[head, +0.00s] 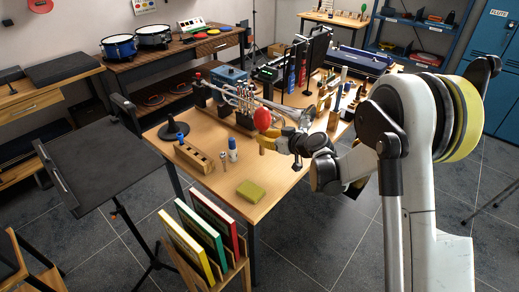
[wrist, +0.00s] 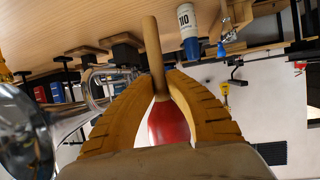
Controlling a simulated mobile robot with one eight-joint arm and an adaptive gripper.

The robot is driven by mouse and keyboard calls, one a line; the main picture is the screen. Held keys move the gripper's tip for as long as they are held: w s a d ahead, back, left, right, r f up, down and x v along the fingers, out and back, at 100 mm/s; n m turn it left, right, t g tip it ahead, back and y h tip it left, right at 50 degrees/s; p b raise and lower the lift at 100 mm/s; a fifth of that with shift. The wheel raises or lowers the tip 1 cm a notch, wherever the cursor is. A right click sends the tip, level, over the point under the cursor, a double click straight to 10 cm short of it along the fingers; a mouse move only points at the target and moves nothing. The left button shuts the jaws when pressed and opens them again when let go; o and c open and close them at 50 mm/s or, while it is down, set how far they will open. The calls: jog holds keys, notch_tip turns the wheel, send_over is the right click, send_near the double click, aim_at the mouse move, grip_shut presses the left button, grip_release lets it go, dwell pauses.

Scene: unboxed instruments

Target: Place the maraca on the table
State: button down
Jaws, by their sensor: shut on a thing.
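The maraca has a round red head (head: 262,119) and a pale wooden handle. In the head view it is upright, head up, over the near part of the wooden table (head: 272,182). My gripper (head: 274,143) is shut on it. In the wrist view, which is upside down, the red head (wrist: 168,124) sits between my two yellow ribbed fingers (wrist: 163,88), and the handle sticks out past the fingertips toward the table. I cannot tell whether the handle's end touches the tabletop.
A wooden block with holes (head: 194,156), a blue-and-white bottle (head: 232,150) and a yellow-green sponge (head: 250,191) are nearer. Bare tabletop surrounds the sponge. A music stand (head: 100,165) is at left.

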notch_tip(320, 180, down, 5)
jog(key=shift+b, duration=1)
jog(key=shift+r, duration=0.15)
jog(key=c, duration=1.5)
grip_release()
jog(key=shift+f, duration=0.2)
jog(key=shift+o, duration=0.2)
jog(key=shift+a, duration=0.1)
